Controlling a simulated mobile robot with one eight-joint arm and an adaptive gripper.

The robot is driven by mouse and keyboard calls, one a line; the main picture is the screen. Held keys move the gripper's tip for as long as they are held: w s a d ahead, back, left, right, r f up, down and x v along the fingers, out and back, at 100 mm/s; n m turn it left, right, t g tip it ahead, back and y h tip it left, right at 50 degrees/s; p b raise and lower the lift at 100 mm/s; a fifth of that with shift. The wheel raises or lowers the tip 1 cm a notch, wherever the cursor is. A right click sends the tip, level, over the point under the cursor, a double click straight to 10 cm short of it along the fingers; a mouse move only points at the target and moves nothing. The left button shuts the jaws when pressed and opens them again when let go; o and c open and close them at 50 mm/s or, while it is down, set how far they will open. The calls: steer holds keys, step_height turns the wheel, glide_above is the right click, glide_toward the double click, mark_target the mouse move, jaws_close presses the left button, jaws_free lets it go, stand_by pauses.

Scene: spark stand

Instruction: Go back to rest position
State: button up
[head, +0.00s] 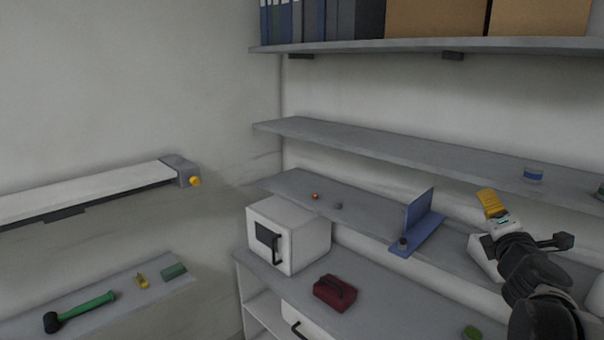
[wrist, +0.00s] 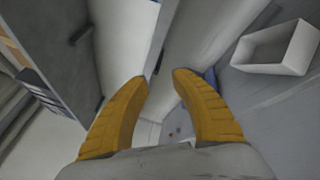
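My gripper (head: 490,203) is at the right of the head view, raised in front of the shelves, with its yellow fingers pointing up and away. In the wrist view my gripper (wrist: 161,79) shows two yellow fingers apart with nothing between them. It is open and empty and touches nothing that I can see. My dark arm hides part of the shelf behind it.
A white open bin (wrist: 275,48) is right of the fingers in the wrist view. A blue stand (head: 418,225) is on a shelf left of my gripper. A white box (head: 288,235) and dark red case (head: 335,293) sit lower. A shelf (head: 400,148) runs behind.

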steer(key=s+a+f+m+g+y+b, duration=0.3)
steer(key=s+a+f+m+g, duration=0.2)
steer(key=s+a+f+m, duration=0.5)
steer(key=s+a+f+m+g+y+b, duration=0.3)
steer(key=s+a+f+m, duration=0.6)
steer(key=a+f, duration=0.7)
steer(key=shift+s+a+f+m+g+y+b, duration=0.4)
steer(key=shift+s+a+g+b, duration=0.15)
steer(key=shift+s+g+b, duration=0.3)
steer(key=shift+s, duration=0.1)
